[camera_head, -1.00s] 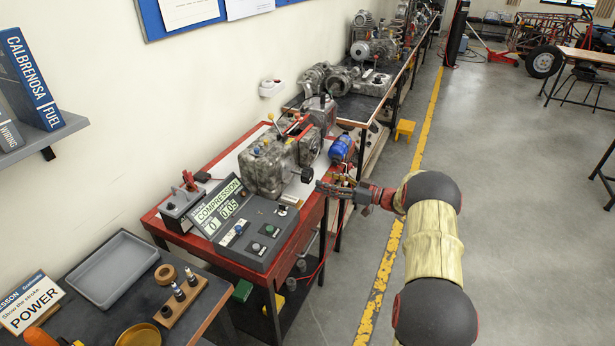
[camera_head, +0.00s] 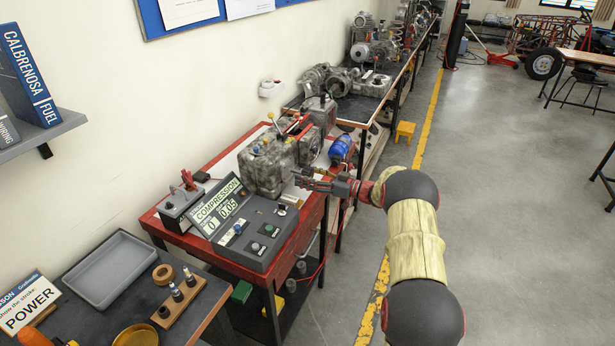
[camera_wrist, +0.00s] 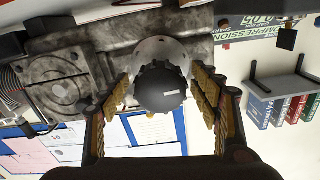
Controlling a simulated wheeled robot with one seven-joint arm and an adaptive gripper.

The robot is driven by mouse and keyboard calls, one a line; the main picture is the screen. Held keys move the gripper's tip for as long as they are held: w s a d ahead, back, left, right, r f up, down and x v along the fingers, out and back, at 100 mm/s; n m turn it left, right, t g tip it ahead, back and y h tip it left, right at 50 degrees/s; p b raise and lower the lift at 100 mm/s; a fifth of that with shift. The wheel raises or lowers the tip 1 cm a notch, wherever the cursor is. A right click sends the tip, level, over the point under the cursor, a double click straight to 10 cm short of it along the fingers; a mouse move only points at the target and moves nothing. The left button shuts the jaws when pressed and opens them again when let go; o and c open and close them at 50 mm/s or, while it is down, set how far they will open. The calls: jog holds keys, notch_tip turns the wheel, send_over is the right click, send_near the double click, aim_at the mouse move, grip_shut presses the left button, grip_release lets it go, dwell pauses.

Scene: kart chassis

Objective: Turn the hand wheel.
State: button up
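The hand wheel shows in the wrist view as a dark round knob (camera_wrist: 163,85) in front of a pale grey disc (camera_wrist: 158,49) on the engine's side. In the head view my gripper hides it. My gripper (camera_wrist: 160,98) is open, with one finger on each side of the knob. A gap shows between each finger and the knob, so it looks untouched. In the head view my gripper (camera_head: 301,178) reaches in from the right, close to the grey engine block (camera_head: 267,167).
The engine stands on a red bench (camera_head: 178,238). A control panel reading COMPRESSION (camera_head: 217,208) stands in front of it, left of my gripper. A blue cylinder (camera_head: 341,149) is just behind my gripper.

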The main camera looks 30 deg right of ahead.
jog(key=shift+c, duration=1.2)
jog(key=c, duration=0.8)
jog(key=shift+c, duration=0.3)
jog(key=shift+m, duration=0.4)
